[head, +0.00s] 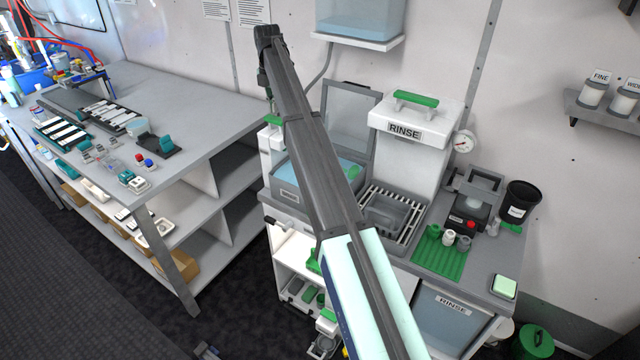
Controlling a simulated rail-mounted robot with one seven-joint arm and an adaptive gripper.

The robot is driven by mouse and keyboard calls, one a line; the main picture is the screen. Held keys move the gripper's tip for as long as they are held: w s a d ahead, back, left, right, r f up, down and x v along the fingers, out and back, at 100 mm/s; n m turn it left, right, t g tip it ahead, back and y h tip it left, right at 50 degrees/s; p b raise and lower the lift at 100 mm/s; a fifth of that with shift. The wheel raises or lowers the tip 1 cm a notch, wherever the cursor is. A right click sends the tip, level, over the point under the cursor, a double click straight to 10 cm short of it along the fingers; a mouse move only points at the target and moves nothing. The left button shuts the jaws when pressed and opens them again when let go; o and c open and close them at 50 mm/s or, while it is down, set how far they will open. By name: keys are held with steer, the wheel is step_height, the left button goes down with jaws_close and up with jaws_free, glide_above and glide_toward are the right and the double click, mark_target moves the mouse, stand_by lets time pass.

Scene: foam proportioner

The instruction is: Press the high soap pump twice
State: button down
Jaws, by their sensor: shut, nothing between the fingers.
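My arm reaches up across the middle of the head view. Its dark end bends down at the far side, with my gripper (267,92) small and partly hidden behind the arm link. The gripper points down and is shut with nothing in it. Just below it is a green cap (272,118) on a white body (268,142) at the back left corner of the wash station, which looks like a soap pump. I cannot tell whether the fingertips touch the green cap. My arm hides the right side of this unit.
A basin (290,187) and an open lid panel (350,118) stand beside it, partly behind my arm. A white RINSE unit (408,145) with a green handle stands right. A grey workbench (215,100) lies left. A water tank (360,22) hangs on the wall above.

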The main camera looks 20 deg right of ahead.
step_height(320, 180, up, 6)
steer(key=shift+f+p, duration=0.2)
steer(key=shift+p, duration=0.95)
